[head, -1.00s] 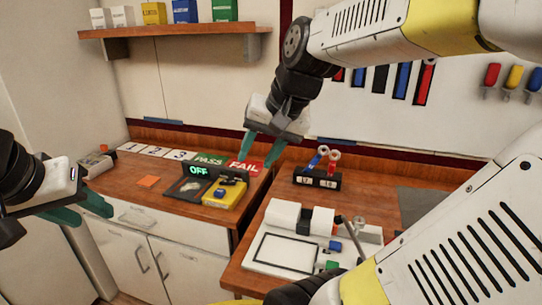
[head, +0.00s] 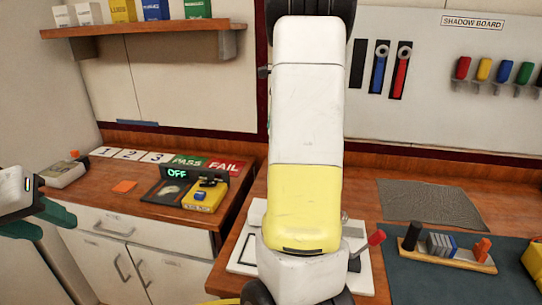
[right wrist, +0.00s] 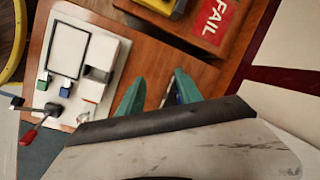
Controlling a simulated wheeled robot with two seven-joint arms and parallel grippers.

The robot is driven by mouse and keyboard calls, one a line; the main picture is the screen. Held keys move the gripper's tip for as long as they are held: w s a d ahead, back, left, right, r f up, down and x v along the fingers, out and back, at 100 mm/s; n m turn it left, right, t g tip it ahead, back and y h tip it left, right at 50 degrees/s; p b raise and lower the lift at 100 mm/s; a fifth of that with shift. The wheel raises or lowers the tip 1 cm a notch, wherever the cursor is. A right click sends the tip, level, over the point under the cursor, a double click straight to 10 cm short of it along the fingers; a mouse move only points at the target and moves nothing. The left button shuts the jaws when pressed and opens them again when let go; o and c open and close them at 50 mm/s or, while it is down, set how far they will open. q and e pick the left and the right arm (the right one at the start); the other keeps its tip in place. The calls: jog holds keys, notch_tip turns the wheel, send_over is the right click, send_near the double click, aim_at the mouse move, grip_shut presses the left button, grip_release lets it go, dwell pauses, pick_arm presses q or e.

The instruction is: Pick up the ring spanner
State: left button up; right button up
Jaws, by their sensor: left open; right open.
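Two ring-ended tools hang on the shadow board in the head view, a blue one (head: 379,70) and a red one (head: 401,75). I cannot tell which is the ring spanner meant. My right gripper is hidden in the head view. In the right wrist view my right gripper (right wrist: 158,82) is open, teal fingers apart. A thin pale and blue sliver shows by one finger, too small to name. My left gripper (head: 54,222) is open and empty at the far left.
A white fixture board (right wrist: 62,70) lies on the right bench. A grey mat (head: 433,203) and a wooden rack (head: 447,258) are farther right. The left bench holds a yellow meter (head: 204,196) and PASS and FAIL plates (head: 225,168). A gap separates the benches.

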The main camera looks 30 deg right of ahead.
jog(key=w+d+f+m, duration=0.2)
jog(key=d, duration=0.2)
jog(key=w+d+f+m+g+h, duration=0.1)
jog(key=w+d+f+m, duration=0.1)
jog(key=d+f+m, duration=0.1)
jog(key=w+d+f+m+g, duration=0.1)
jog(key=w+d+f+m, duration=0.1)
jog(key=d, duration=0.3)
jog(key=shift+f+h, duration=0.4)
jog(key=shift+f, duration=4.1)
grip_shut()
